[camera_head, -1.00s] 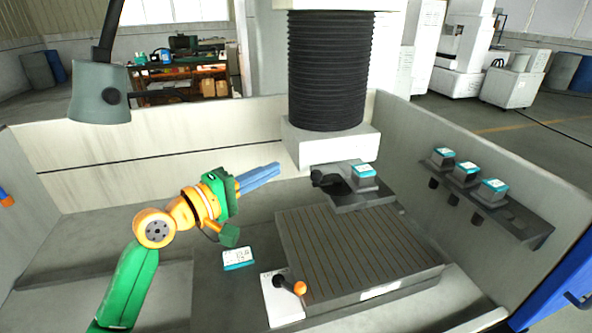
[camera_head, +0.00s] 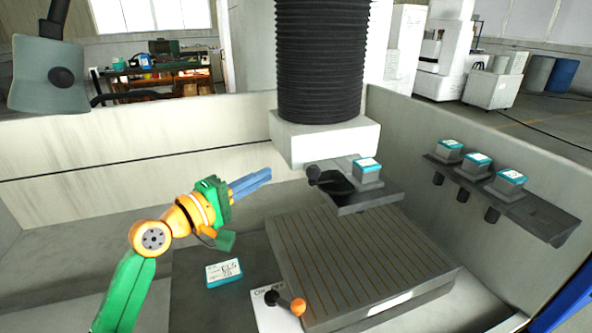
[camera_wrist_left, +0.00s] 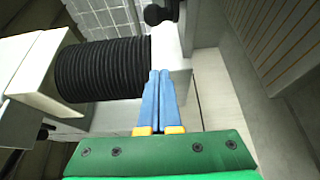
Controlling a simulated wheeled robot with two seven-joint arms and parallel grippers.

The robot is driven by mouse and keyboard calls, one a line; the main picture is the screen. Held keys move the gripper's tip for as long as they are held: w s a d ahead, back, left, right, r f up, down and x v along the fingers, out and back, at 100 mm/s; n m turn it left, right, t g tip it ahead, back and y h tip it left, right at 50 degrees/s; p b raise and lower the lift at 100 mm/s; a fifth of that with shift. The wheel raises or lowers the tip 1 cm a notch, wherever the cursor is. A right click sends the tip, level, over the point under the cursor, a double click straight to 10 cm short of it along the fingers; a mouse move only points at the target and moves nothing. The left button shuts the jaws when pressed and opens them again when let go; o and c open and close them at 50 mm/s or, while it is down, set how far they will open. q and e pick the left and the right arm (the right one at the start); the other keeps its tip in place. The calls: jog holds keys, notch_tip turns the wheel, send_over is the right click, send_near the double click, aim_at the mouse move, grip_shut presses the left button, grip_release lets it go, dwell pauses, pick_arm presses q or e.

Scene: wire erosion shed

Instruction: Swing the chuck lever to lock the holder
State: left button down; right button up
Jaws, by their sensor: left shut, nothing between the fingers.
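The chuck (camera_head: 352,200) is a dark block on a ledge behind the slotted table. A grey holder with a teal top (camera_head: 368,172) sits on it. A black lever with a round knob (camera_head: 313,173) sticks out from the chuck's left side; a dark knob (camera_wrist_left: 155,14) also shows at the top of the left wrist view. My left gripper (camera_head: 269,173) has its blue fingers shut and empty, pointing right, left of the black knob and apart from it in the picture. The shut fingers also show in the left wrist view (camera_wrist_left: 160,73). My right gripper is out of view.
An orange-knobbed lever (camera_head: 292,303) stands on a white labelled plate at the front of the slotted table (camera_head: 355,262). A labelled teal-edged block (camera_head: 224,273) lies left of it. A rack (camera_head: 510,199) at right bears several holders. A black bellows column (camera_head: 320,65) rises behind the chuck.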

aim_at(330, 178)
pick_arm(q)
jog(key=x, duration=0.8)
jog(key=s+d+p, duration=0.1)
jog(key=p, duration=0.1)
jog(key=s+d+p, duration=0.1)
jog(key=s+p, duration=0.1)
jog(key=shift+s+p, duration=0.2)
jog(key=shift+p, duration=0.2)
jog(key=shift+a+f, duration=0.1)
